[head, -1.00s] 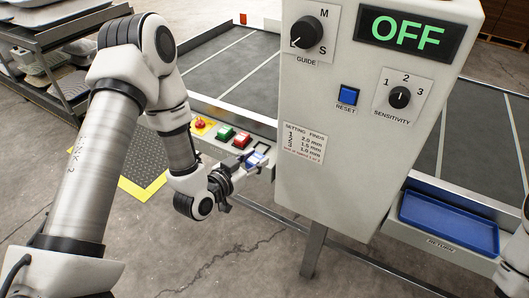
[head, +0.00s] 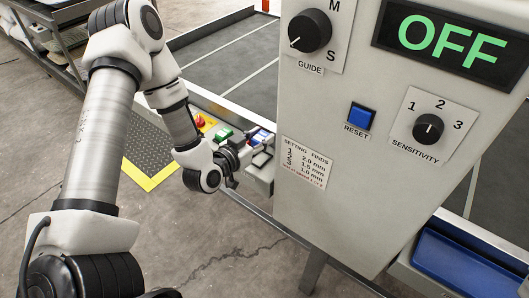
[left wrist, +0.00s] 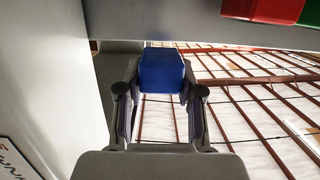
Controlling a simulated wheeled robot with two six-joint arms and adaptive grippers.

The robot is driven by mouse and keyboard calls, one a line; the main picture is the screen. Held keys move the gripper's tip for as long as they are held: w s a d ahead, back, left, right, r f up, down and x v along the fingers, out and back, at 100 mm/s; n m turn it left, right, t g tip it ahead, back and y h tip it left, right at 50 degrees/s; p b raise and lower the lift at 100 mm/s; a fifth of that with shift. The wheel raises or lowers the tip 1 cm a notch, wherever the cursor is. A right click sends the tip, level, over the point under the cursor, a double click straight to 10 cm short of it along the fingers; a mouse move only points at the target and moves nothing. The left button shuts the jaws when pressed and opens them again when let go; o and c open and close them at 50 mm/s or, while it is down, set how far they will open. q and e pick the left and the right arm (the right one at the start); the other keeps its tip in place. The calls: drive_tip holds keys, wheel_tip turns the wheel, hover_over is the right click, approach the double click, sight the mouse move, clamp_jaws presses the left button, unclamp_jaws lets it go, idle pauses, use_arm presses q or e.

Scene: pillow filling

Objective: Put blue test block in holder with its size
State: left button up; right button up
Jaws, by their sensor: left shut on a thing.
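My left gripper (head: 247,163) is at the front edge of the conveyor, left of the big control cabinet. In the left wrist view the blue test block (left wrist: 161,70) is between the two fingers (left wrist: 160,98), and the gripper is shut on it. In the head view a small blue and white patch (head: 262,137) shows just beyond the gripper; I cannot tell whether it is the block or part of a holder. Size labels on a holder are not readable. My right gripper is out of view.
The cabinet (head: 340,210) has a GUIDE knob (head: 310,30), a blue RESET button (head: 359,117), a SENSITIVITY knob (head: 428,128) and an OFF display (head: 453,37). A blue return tray (head: 470,265) is at right.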

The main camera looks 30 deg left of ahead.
sight(260, 159)
use_arm(q)
wheel_tip(260, 159, down, 6)
drive_tip(key=shift+r+b, duration=0.1)
drive_tip(key=shift+b, duration=0.4)
drive_tip(key=shift+s, duration=0.1)
clamp_jaws()
drive_tip(key=o, duration=0.9)
unclamp_jaws()
drive_tip(key=shift+o, duration=1.3)
drive_tip(key=p+v, duration=0.2)
drive_tip(key=v, duration=1)
